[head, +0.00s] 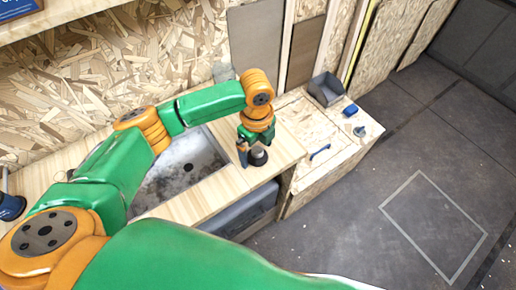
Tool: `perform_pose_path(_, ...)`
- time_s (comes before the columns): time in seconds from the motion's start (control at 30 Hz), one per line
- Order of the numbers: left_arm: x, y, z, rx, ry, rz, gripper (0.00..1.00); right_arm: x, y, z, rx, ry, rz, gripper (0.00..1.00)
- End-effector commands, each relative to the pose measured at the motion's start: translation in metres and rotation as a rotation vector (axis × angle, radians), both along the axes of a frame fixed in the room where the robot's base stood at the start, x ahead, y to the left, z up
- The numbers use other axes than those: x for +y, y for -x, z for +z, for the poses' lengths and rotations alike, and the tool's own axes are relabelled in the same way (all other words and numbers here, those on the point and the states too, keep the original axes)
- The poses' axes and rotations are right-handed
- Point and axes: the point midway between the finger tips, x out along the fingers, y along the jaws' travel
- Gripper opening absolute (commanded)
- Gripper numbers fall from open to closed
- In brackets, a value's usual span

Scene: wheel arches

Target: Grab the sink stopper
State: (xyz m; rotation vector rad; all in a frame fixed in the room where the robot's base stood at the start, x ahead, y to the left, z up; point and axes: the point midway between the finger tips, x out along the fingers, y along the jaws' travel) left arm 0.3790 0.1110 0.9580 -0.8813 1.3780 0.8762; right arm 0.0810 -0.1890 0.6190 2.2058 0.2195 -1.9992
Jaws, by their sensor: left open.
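A dark, round thing that looks like the sink stopper (259,157) stands on the light wooden counter, just right of the sink. My left gripper (251,154) points down at it from above, with its fingers open around or close beside it. I cannot tell whether the fingers touch it. The fingers partly hide it. The grey sink (165,186) has a dark drain hole (188,167) in its floor. My left arm crosses above the sink. My right gripper is not in view.
The wooden counter (206,196) surrounds the sink, with a grey bin (240,214) below. The dark floor at right is clear.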

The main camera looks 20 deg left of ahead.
Motion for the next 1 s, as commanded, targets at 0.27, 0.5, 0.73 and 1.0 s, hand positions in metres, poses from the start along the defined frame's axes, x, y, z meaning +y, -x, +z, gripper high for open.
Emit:
perform_pose_path(0.27,0.0,-0.001,-0.022,0.0,-0.002,0.0,1.0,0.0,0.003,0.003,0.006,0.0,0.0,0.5)
perform_pose_path(0.5,0.0,-0.001,-0.022,0.0,-0.001,0.0,0.57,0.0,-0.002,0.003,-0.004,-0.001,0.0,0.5)
perform_pose_path(0.73,-0.001,-0.001,-0.021,-0.001,0.0,0.0,0.16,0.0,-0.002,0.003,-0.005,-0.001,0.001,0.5)
perform_pose_path(1.0,-0.001,-0.002,-0.013,-0.003,0.003,-0.001,0.16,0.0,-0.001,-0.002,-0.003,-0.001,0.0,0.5)
